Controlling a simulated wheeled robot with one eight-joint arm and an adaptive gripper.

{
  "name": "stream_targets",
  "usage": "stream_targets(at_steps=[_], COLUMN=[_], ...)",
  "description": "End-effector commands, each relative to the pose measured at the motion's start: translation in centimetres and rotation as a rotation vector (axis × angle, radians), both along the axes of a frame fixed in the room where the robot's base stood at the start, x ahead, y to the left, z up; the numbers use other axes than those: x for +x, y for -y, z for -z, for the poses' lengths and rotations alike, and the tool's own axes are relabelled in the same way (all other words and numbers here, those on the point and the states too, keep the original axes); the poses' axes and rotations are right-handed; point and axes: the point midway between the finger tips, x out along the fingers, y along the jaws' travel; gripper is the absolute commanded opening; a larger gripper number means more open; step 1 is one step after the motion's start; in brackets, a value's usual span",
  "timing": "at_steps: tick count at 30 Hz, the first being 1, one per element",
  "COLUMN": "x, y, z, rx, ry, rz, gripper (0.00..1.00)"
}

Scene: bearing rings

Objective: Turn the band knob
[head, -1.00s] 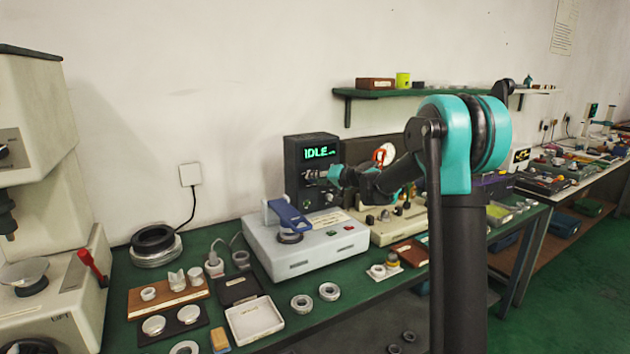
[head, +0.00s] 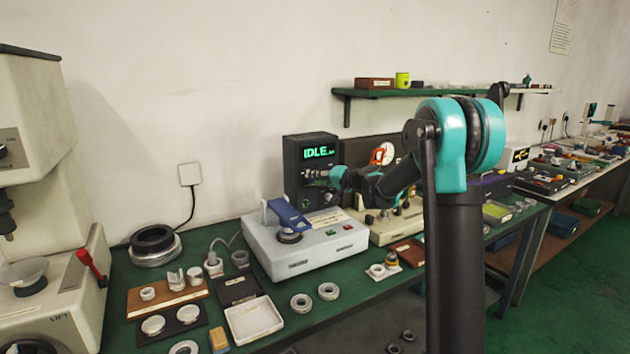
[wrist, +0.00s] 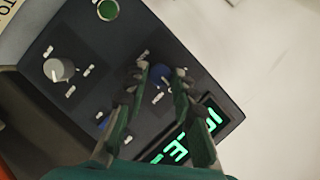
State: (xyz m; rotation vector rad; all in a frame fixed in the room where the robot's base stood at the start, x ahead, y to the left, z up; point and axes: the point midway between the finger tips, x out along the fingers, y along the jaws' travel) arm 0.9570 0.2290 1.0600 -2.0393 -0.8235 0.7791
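A dark instrument box (head: 293,152) with a lit green "IDLE" display (head: 319,152) stands at the back of the bench. In the wrist view its panel carries a grey pointer knob (wrist: 58,70), a blue knob (wrist: 157,74), and a green round button (wrist: 107,10). A second blue part is half hidden behind the left finger. The labels are too small to read, so I cannot tell which knob is the band knob. My gripper (wrist: 162,72) is open, its fingertips on either side of the blue knob; contact cannot be told. In the head view my gripper (head: 313,174) is at the box's front.
A pale grey machine (head: 320,247) with a blue lever stands in front of the box. A cream device (head: 398,222) with a dial is to the right. Trays, rings and small parts cover the bench's front left. A green shelf (head: 440,92) hangs above.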

Motion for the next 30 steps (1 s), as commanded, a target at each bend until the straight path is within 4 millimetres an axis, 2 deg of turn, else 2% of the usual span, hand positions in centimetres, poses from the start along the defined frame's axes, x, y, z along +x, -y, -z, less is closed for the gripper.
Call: stream_targets(at_steps=[1,3,14,20,30], x=[0.0,0.0,-0.2,-1.9,-5.8], y=[0.0,0.0,0.3,2.5,7.5], z=[0.0,0.0,-0.1,-0.8,-2.3], rx=[0.0,0.0,0.0,0.0,0.0], ry=[0.0,0.0,0.0,0.0,0.001], rz=[0.0,0.0,0.0,0.002,0.003], gripper=[0.35,0.44,0.44,0.44,0.44])
